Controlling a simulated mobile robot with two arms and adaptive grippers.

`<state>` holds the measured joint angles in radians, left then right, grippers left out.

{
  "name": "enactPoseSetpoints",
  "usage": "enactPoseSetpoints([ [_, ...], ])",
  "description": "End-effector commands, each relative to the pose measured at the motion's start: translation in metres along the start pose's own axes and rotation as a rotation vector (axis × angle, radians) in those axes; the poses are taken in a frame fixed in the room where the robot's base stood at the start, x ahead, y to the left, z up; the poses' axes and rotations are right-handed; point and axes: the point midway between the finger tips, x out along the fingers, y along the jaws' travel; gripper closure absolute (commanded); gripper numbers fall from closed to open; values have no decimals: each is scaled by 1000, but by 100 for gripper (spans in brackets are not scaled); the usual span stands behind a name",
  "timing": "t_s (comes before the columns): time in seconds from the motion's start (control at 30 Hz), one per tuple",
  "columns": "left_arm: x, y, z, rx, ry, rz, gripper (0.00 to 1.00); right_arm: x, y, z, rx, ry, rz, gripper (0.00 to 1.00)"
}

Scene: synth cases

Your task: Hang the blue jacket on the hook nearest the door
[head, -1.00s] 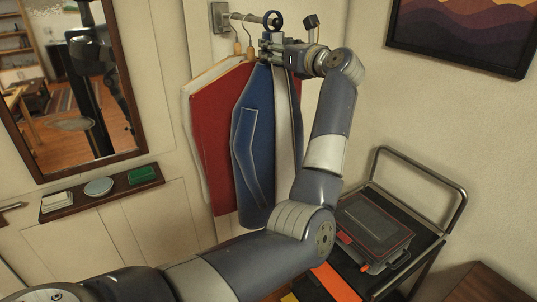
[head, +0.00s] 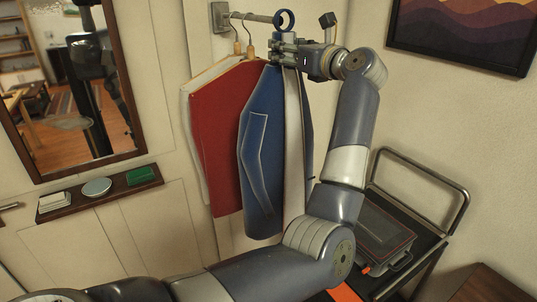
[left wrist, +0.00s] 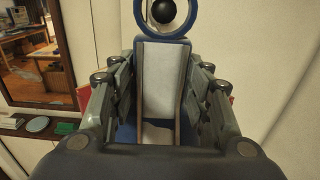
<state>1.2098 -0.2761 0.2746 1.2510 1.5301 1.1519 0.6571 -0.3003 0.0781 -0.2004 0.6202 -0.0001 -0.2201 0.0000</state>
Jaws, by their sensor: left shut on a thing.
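My left gripper (head: 287,52) is shut on the top of the blue jacket (head: 262,170), which hangs down with a pale strip along its right side. A blue ring loop (head: 284,11) stands above the jaws. A peg (head: 250,17) juts from a wall plate, its tip at the loop's left edge. In the left wrist view the fingers flank the pale strip (left wrist: 160,85), and the peg's black ball end (left wrist: 163,12) shows inside the loop (left wrist: 143,28). I cannot tell whether the loop encircles the tip or is just off it. My right gripper is not in view.
A red garment (head: 222,130) hangs from the peg on a hanger, close left of the jacket. A mirror (head: 140,120) and a small shelf (head: 110,194) are at left. A cart (head: 465,190) with a toolbox (head: 385,240) stands below right.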

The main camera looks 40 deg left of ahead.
Motion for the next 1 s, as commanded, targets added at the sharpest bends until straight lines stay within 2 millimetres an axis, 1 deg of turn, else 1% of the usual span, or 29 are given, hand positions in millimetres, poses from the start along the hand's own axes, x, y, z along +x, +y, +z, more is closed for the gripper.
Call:
enactPoseSetpoints([
  [0.7, -35, 0, 1, -2, -4, 0, 89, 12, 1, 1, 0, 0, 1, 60],
  [1.0, -40, 0, 2, -1, -4, 0, 89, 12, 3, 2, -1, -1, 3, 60],
])
